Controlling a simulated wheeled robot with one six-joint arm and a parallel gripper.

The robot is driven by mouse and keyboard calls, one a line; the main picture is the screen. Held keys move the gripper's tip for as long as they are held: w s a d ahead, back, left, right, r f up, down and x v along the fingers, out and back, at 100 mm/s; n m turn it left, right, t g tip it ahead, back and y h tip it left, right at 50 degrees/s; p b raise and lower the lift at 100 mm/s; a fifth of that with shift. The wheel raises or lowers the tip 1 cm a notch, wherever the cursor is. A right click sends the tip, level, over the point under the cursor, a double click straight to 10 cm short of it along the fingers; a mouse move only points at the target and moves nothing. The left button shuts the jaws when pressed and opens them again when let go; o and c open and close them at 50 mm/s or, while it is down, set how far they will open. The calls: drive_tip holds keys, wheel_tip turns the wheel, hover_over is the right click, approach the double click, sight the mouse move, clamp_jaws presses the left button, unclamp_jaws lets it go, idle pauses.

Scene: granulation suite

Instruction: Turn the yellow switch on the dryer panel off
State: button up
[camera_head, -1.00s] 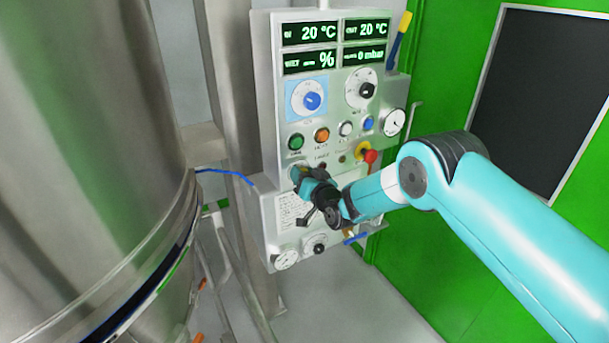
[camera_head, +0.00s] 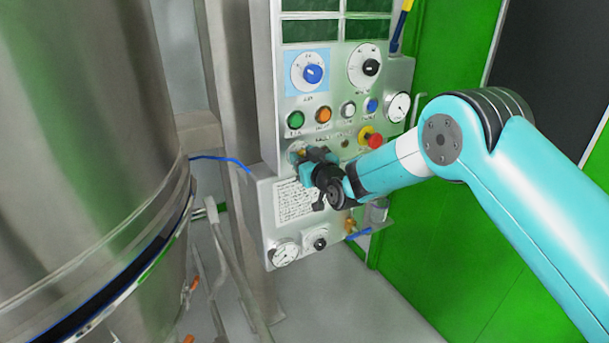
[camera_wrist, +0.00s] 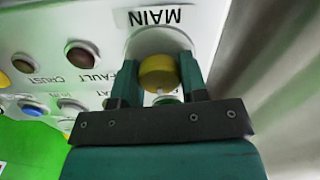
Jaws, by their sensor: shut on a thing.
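The dryer panel (camera_head: 283,160) is a pale grey box with displays, knobs and buttons. In the wrist view the yellow switch (camera_wrist: 158,72) is a round knob in a pale ring, beside an upside-down "MAIN" label (camera_wrist: 155,17). My gripper (camera_wrist: 160,80) is shut on it, one green finger on each side. In the head view my gripper (camera_head: 308,158) is at the panel below the green button, largely covering the switch. The displays (camera_head: 310,31) at the panel's top are dark, with no digits showing.
A red emergency button (camera_head: 375,140) on yellow sits to the right of my gripper. Green (camera_head: 295,119) and orange (camera_head: 323,115) buttons are just above. A large steel vessel (camera_head: 90,140) stands at the left. A blue-handled valve (camera_head: 357,235) is below.

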drive_tip(key=n+b, duration=0.1)
drive_tip(key=b, duration=0.1)
drive_tip(key=n+b, duration=0.2)
drive_tip(key=b, duration=0.1)
drive_tip(key=n+b, duration=0.1)
drive_tip(key=b, duration=0.2)
drive_tip(key=shift+f+n, duration=0.3)
drive_tip(key=shift+n, duration=0.1)
drive_tip(key=shift+r+n+b, duration=0.2)
drive_tip(key=shift+n+b, duration=0.6)
drive_tip(key=shift+b, duration=0.3)
drive_tip(key=shift+r, duration=0.1)
drive_tip(key=o, duration=0.9)
drive_tip(key=shift+o, duration=0.2)
drive_tip(key=shift+s, duration=0.1)
drive_tip(key=b+v, duration=0.5)
drive_tip(key=v, duration=1.2)
drive_tip(key=shift+d, duration=0.2)
